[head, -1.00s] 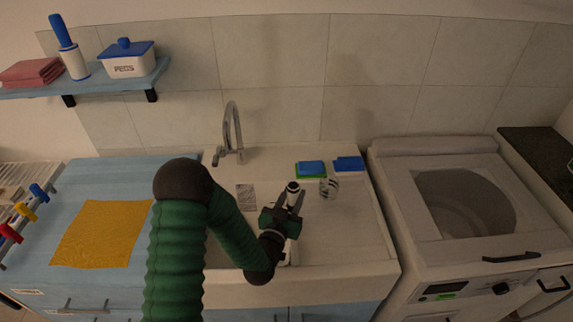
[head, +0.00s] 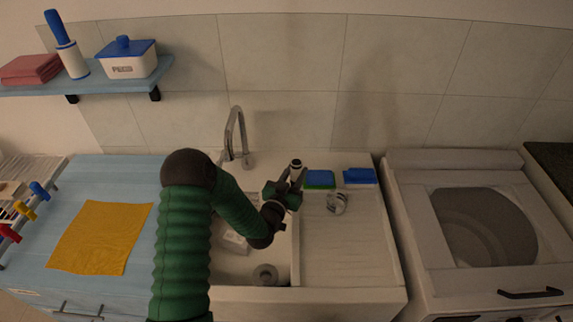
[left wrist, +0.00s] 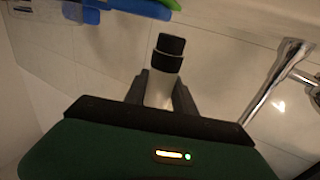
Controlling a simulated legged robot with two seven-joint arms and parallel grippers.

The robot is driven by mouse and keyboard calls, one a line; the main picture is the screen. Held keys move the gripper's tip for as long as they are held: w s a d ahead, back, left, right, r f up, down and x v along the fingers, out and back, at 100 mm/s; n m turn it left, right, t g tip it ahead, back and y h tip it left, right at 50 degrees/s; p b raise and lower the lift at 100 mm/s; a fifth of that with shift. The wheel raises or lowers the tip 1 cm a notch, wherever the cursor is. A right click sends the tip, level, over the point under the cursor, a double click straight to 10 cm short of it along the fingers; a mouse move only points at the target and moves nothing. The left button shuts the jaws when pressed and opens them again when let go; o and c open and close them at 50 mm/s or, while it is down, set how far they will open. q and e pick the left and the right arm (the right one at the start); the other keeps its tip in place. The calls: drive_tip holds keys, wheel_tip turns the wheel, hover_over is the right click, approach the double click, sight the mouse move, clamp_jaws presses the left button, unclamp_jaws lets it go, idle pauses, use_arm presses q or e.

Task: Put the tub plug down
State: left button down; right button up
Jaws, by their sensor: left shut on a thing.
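The tub plug (head: 297,164), a white tube with a dark band at its top, is held upright in my left gripper (head: 293,181). In the left wrist view, the tub plug (left wrist: 163,88) stands between the two dark fingers, which are shut on it. My left gripper is over the back right of the sink basin, near the drainboard edge. The plug's lower end is hidden. The sink (head: 345,255) has a grey round drain (head: 265,275) at the front of its basin, which shows uncovered. My right gripper is not in view.
A silver round item (head: 337,203), a green and blue sponge (head: 320,179) and a blue item (head: 360,176) sit on the drainboard. A chrome faucet (head: 235,135) rises behind the basin. A pale item (head: 235,241) lies in the basin. The front drainboard is clear.

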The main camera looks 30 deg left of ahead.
use_arm(q)
drive_tip(key=w+a+f, duration=0.1)
drive_tip(key=a, duration=0.1)
drive_tip(key=w+a+f+p, duration=0.1)
drive_tip(key=w+a, duration=0.1)
drive_tip(key=w+a+f, duration=0.1)
drive_tip(key=a+f, duration=0.1)
drive_tip(key=a, duration=0.1)
drive_tip(key=shift+w+f, duration=0.1)
drive_tip(key=shift+w, duration=0.3)
drive_tip(key=shift+a+f, duration=0.15)
drive_tip(key=shift+a, duration=0.05)
drive_tip(key=c, duration=1.2)
unclamp_jaws()
drive_tip(key=shift+o, duration=0.9)
drive_tip(key=shift+d, duration=0.2)
